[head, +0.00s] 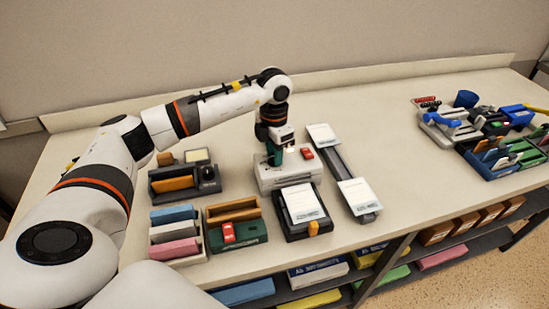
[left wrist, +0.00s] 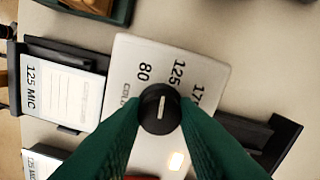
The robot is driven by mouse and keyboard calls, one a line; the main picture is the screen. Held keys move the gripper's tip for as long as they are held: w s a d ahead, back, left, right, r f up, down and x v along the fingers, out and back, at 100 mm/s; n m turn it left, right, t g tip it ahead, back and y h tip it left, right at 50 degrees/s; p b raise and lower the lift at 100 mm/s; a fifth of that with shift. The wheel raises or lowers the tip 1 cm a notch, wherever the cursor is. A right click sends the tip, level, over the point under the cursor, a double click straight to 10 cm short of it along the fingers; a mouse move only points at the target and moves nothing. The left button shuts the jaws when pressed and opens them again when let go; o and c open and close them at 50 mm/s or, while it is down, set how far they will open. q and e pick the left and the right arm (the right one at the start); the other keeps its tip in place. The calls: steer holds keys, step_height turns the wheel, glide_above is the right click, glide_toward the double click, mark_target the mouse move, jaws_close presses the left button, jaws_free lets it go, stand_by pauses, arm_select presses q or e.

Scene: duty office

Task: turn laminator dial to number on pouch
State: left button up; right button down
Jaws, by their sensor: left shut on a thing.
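The white laminator (head: 290,178) stands mid-table; its pale top (left wrist: 130,55) fills the middle of the left wrist view. Its round black dial (left wrist: 149,122) has a white pointer mark and sits beside printed labels, COLD, 80, 125 and a partly hidden 17-something. The mark points roughly between 80 and 125. My left gripper (head: 274,156) is over the laminator, its green fingers (left wrist: 160,112) shut on the dial from both sides. A white pouch (head: 302,203) lies on a black tray in front; it reads 125 MIC in the left wrist view (left wrist: 62,86). My right gripper is not in view.
A dark rail with white sheets (head: 357,196) runs right of the laminator. Bins of coloured blocks (head: 176,233) and a green tray with a red item (head: 229,232) stand left. Crowded organisers (head: 480,130) are far right. The table between is clear.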

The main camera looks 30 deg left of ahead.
arm_select(q)
steer(key=shift+w+r+m+b, duration=0.15)
steer(key=shift+m+b, duration=0.7)
steer(key=shift+m, duration=0.65)
steer(key=shift+r, duration=0.1)
steer(key=o, duration=1)
step_height(320, 180, up, 12)
steer(key=b, duration=0.2)
steer(key=shift+a, duration=0.1)
